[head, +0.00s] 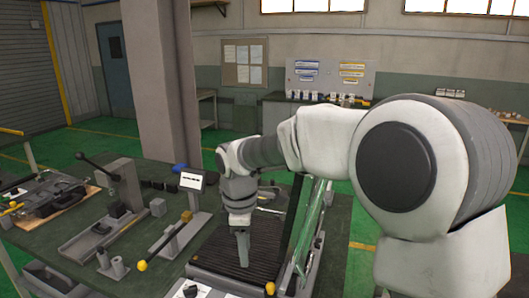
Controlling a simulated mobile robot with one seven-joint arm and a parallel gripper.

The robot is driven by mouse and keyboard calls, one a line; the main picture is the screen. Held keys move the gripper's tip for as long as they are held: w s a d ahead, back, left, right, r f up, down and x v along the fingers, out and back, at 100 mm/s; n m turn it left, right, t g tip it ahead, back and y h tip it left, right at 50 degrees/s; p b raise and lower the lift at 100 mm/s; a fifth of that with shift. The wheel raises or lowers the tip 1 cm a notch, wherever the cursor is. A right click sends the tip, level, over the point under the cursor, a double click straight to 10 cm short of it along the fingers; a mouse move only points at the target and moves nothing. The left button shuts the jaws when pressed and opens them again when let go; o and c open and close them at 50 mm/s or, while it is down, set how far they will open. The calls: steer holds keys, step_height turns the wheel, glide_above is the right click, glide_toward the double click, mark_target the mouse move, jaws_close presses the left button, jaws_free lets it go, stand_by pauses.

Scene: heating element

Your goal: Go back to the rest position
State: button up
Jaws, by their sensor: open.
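My arm reaches in from the right side of the head view and bends down over the workbench. My gripper (243,250) points down above the dark ribbed bed (218,246) of a device on the bench. The fingers look narrow from this side, and I see nothing held between them. I cannot tell whether the fingertips touch the ribbed surface. A raised frame with a clear green-tinted panel (312,218) stands tilted just to the right of my gripper. My arm hides part of the bench behind it.
The green bench top (135,283) carries a lever press (122,185), a tool with a yellow knob (142,265), a small display (192,181) and a metal cylinder (115,268). A pillar (157,80) stands behind the bench. Green floor (352,240) is open at right.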

steer(key=s+d+r+m+t, duration=0.2)
steer(key=s+d+r+m, duration=0.2)
steer(key=s+d+m, duration=0.5)
steer(key=s+d+r+m+t, duration=0.2)
steer(key=s+d+r+m, duration=0.1)
steer(key=s+d+m, duration=0.6)
steer(key=s+d, duration=0.1)
steer(key=s, duration=0.2)
steer(key=shift+s+r+t, duration=0.25)
steer(key=shift+r+t, duration=0.1)
steer(key=shift+t, duration=0.05)
steer(key=shift+a, duration=0.1)
stand_by(0.6)
